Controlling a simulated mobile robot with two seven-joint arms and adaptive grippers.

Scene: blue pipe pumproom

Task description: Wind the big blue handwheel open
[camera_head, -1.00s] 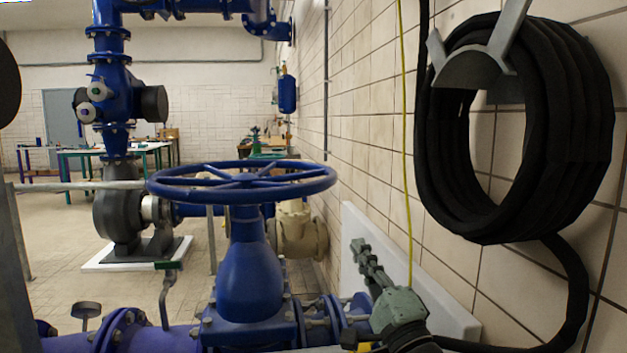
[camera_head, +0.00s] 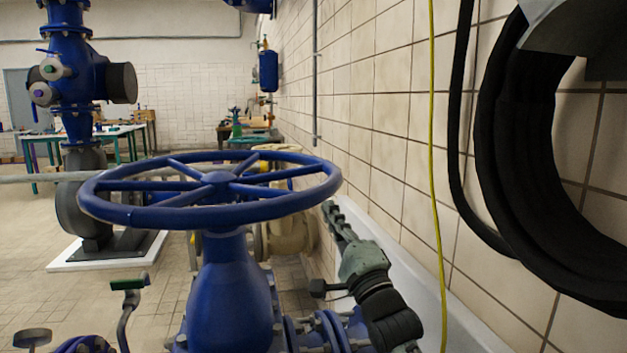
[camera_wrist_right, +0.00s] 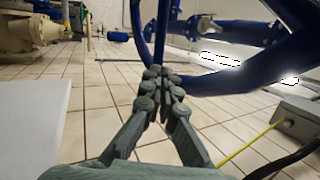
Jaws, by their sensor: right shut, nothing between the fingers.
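The big blue handwheel (camera_head: 214,188) lies flat on top of its blue valve body (camera_head: 228,290) in the middle of the head view. Its rim and spokes show clearly. My right gripper (camera_head: 330,212) is at the wheel's right side, just below and beside the rim, pointing up and away. In the right wrist view its fingers (camera_wrist_right: 158,78) are shut together and empty, with the blue rim (camera_wrist_right: 225,78) beyond and to the right of the fingertips. I cannot tell whether they touch the rim. My left gripper is not in view.
A tiled wall with a black hose coil (camera_head: 545,160) and a yellow cable (camera_head: 436,170) stands close on the right. A blue pump assembly (camera_head: 75,85) and tables (camera_head: 125,135) stand behind. Open floor (camera_head: 30,250) lies on the left.

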